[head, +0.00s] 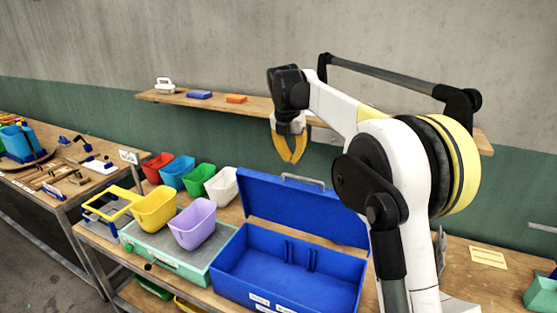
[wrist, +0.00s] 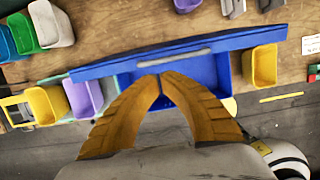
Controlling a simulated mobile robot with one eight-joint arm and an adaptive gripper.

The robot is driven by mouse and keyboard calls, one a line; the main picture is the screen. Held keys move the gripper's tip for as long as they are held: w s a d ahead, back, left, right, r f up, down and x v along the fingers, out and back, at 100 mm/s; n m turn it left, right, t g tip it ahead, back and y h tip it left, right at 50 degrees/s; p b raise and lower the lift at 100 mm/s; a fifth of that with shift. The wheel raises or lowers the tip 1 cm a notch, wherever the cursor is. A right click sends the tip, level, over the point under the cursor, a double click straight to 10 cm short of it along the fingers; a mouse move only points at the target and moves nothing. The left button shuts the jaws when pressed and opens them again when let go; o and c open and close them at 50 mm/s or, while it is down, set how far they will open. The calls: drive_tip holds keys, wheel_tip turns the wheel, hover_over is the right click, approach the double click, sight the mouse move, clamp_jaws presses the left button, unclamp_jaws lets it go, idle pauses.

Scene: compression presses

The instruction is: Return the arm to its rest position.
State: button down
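My arm is raised over the workbench, bent, with my gripper (head: 291,160) hanging down above the open blue toolbox (head: 228,264). The gripper's yellow-orange fingers point downward and hold nothing. In the wrist view the fingertips of my gripper (wrist: 160,76) come together, with the toolbox's blue lid (wrist: 110,66) and its handle behind them. The fingers are clear of the toolbox and the bins. Part of the bench on the right is hidden behind my arm in the head view.
Yellow (head: 153,209) and lilac (head: 192,225) bins stand on a pale green case (head: 140,240). Red, blue, green and white (head: 222,187) bins stand behind. A wooden shelf (head: 250,105) runs along the wall behind my gripper. Another yellow bin (wrist: 263,66) is right of the toolbox.

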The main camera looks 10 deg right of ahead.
drive_tip(key=s+f+m+t+y+b, duration=0.1)
drive_tip(key=s+f+m+b, duration=0.2)
drive_tip(key=s+m+b, duration=0.5)
drive_tip(key=s+f+m+t+b, duration=0.1)
drive_tip(key=s+f+m+b, duration=0.15)
drive_tip(key=s+m, duration=0.6)
drive_tip(key=s+a+f+m+t+b, duration=0.1)
drive_tip(key=s+f+m+b, duration=0.7)
drive_tip(key=s+f, duration=1.2)
drive_tip(key=s+m+t, duration=0.1)
drive_tip(key=s+m, duration=0.1)
drive_tip(key=m, duration=0.2)
drive_tip(key=shift+s+t+y, duration=0.15)
drive_tip(key=shift+t+y, duration=0.25)
drive_tip(key=shift+r, duration=0.1)
